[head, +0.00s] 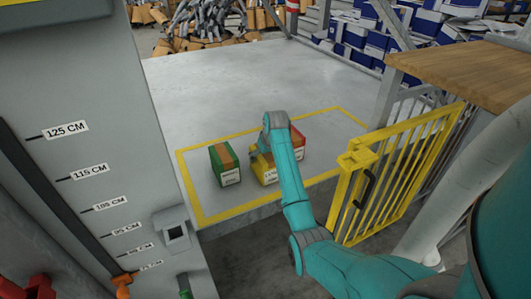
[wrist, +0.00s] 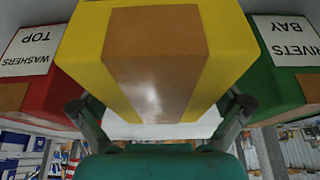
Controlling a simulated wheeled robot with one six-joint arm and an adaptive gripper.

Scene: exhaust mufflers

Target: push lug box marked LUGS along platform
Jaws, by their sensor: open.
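A yellow box (head: 265,172) with a brown top strip stands between a green box (head: 225,165) and a red box (head: 298,141) on the grey platform (head: 250,95). Its label is too small to read. My gripper (head: 261,155) is at the yellow box, partly hidden by my arm. In the wrist view the yellow box (wrist: 222,45) fills the middle, its label out of sight. My open gripper (wrist: 160,108) has a finger on each side of its near edge; contact is unclear. The red box (wrist: 45,90) reads WASHERS TOP; the green box (wrist: 272,85) reads RIVETS BAY.
A yellow line (head: 188,183) frames the boxes near the platform's front edge. A yellow gate (head: 385,185) stands to the right, beside a wooden top (head: 470,75). A grey column with a height scale (head: 75,130) is at the left. The platform behind the boxes is clear.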

